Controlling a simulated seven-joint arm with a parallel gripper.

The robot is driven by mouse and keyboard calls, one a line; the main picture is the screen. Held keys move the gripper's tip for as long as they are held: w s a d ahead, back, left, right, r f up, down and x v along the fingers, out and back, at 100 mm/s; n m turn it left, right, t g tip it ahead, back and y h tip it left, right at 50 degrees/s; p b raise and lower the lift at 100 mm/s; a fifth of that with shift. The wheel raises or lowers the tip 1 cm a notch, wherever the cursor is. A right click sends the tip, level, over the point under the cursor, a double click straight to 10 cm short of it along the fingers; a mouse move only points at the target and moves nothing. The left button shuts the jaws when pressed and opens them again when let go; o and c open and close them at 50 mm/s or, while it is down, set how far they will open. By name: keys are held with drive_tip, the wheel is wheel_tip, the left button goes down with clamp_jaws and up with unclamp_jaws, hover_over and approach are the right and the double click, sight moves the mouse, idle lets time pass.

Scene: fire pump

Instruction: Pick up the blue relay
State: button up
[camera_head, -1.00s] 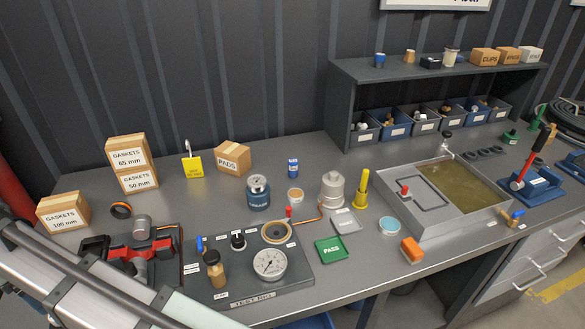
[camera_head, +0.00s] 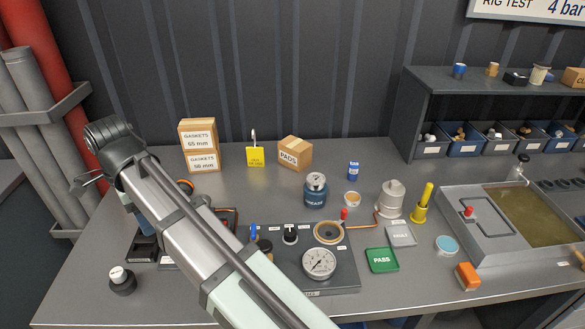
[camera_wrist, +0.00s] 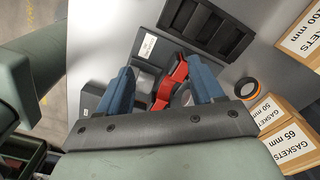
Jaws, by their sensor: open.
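The blue relay (camera_head: 353,171) is a small blue block with a white label. It stands upright on the bench in the head view, right of the PADS box and behind the small tan-topped round tin. It does not show in the wrist view. My gripper (camera_wrist: 160,80) has two blue fingers spread apart in the wrist view. No object is held between them; a red and black tool (camera_wrist: 170,83) shows below and beyond. In the head view my arm reaches to the far left, well away from the relay, and mostly hides the gripper.
The blue-grey canister (camera_head: 315,192) stands left of the relay and the PADS box (camera_head: 295,152) further left. The test rig with its gauge (camera_head: 320,263) lies in front. A grey shelf (camera_head: 410,110) rises to the right. Bare bench surrounds the relay's back.

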drive_tip(key=w+d+m, duration=0.2)
drive_tip(key=w+d, duration=0.4)
drive_tip(key=d, duration=0.7)
drive_tip(key=w+d+m, duration=0.3)
drive_tip(key=w+d, duration=0.3)
drive_tip(key=d, duration=0.7)
drive_tip(key=w+d+m, duration=0.2)
drive_tip(key=w+d, duration=0.4)
drive_tip(key=d, duration=0.6)
drive_tip(key=shift+w+d+f+m, duration=0.15)
drive_tip(key=shift+d+m, duration=0.25)
drive_tip(key=t, duration=0.1)
approach(354, 166)
drive_tip(key=s+a, duration=0.4)
drive_tip(key=s, duration=0.3)
drive_tip(key=w+d+n+t+h, duration=0.2)
drive_tip(key=w+n+t, duration=0.15)
drive_tip(key=n, duration=1.05)
drive_tip(key=x, duration=0.8)
drive_tip(key=shift+w+f, duration=0.1)
drive_tip(key=shift+x, duration=2.65)
